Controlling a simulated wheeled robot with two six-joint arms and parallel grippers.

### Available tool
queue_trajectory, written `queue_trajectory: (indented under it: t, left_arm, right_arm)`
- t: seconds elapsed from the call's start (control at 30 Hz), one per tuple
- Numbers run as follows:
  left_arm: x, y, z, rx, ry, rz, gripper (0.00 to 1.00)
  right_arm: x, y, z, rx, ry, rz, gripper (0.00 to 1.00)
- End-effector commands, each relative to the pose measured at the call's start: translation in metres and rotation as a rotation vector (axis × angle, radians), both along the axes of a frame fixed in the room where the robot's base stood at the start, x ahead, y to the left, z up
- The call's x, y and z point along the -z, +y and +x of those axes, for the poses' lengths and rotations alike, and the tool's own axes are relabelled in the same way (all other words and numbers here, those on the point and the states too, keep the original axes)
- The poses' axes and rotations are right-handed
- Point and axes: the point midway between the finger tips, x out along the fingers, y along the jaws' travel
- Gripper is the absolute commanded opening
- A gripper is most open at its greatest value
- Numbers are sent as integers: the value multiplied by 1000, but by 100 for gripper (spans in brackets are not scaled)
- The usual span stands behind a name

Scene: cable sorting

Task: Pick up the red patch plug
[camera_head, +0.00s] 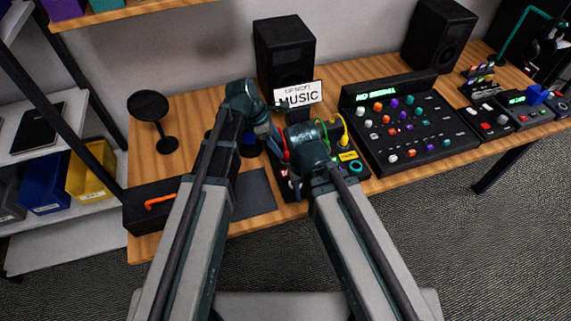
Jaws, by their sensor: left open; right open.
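The red patch plug (286,155) shows as a small red shape on the dark patch panel (291,189) at the middle of the table, with a red cable near it. My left gripper (276,140) is open and points down just left of and above the plug. I cannot tell whether it touches the plug. My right gripper (297,184) is open, low over the panel's front part, below the plug in the picture. My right wrist hides much of it and part of the panel.
Green and yellow cables (341,125) rise from the panel close by on the right. A mixer (408,120) with coloured knobs stands right of it. A MUSIC sign (298,94) and a speaker (285,52) stand behind. A dark box (150,207) with an orange item lies left.

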Motion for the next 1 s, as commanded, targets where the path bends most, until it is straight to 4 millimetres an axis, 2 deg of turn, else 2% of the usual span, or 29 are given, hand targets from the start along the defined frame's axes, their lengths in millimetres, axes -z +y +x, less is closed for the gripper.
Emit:
queue_trajectory:
  t: [0.03,0.2,0.33,0.7,1.0]
  left_arm:
    - [5,-1,0,0,0,0,65]
    - [4,-2,0,0,0,0,65]
    - [10,-4,1,0,0,0,65]
    - [51,-21,4,1,-1,0,65]
    - [51,-24,4,0,0,0,65]
  right_arm:
    - [5,0,0,0,0,0,50]
    - [4,0,0,0,0,0,50]
    - [10,0,0,0,0,0,50]
    - [51,0,0,0,0,0,50]
    - [51,0,0,-1,0,0,50]
